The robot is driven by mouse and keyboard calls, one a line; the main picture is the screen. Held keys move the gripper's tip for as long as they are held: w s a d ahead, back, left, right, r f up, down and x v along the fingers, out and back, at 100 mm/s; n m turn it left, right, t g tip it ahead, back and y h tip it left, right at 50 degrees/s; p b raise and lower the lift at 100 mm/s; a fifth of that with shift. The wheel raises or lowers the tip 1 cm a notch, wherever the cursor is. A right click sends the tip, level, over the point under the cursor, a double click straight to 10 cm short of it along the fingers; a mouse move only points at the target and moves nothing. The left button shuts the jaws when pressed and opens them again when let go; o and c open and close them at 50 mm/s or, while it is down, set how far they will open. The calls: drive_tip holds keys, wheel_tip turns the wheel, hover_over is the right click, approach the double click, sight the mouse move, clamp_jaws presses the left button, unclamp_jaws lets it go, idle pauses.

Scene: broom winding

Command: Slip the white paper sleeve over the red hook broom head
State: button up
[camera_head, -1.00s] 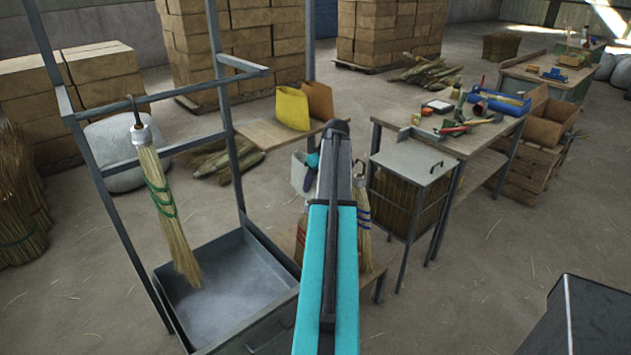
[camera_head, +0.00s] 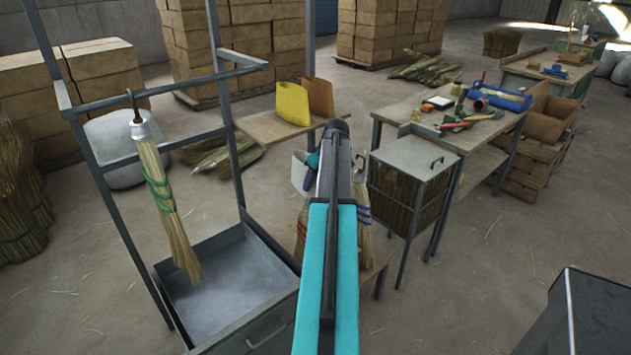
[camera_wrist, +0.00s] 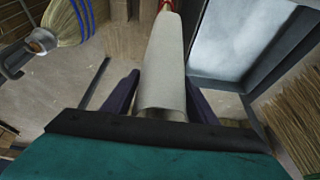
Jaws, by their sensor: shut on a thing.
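My gripper (camera_wrist: 163,90) is shut on the white paper sleeve (camera_wrist: 164,62), a tapering tube lying between its dark fingers in the wrist view. In the head view the sleeve (camera_head: 299,173) shows left of my arm, with a finger (camera_head: 310,183) beside it. A small red part (camera_wrist: 167,3), perhaps the red hook, shows just past the sleeve's far end; I cannot tell if the sleeve is around it. A red-banded broom (camera_head: 301,232) stands below the sleeve in the head view, partly hidden by my arm.
A blue-banded broom (camera_head: 364,228) stands right of my arm, also in the wrist view (camera_wrist: 70,22). A green-banded broom (camera_head: 165,205) hangs from the metal rack (camera_head: 95,170) above a grey tray (camera_head: 225,285). A bin (camera_head: 412,165) and cluttered workbench (camera_head: 455,140) stand right.

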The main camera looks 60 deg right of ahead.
drive_tip(key=shift+f+b, duration=1.85)
drive_tip(key=shift+f, duration=2.45)
drive_tip(key=shift+f, duration=0.15)
wheel_tip(320, 180, down, 13)
drive_tip(key=b, duration=0.6)
idle(1.5)
idle(0.5)
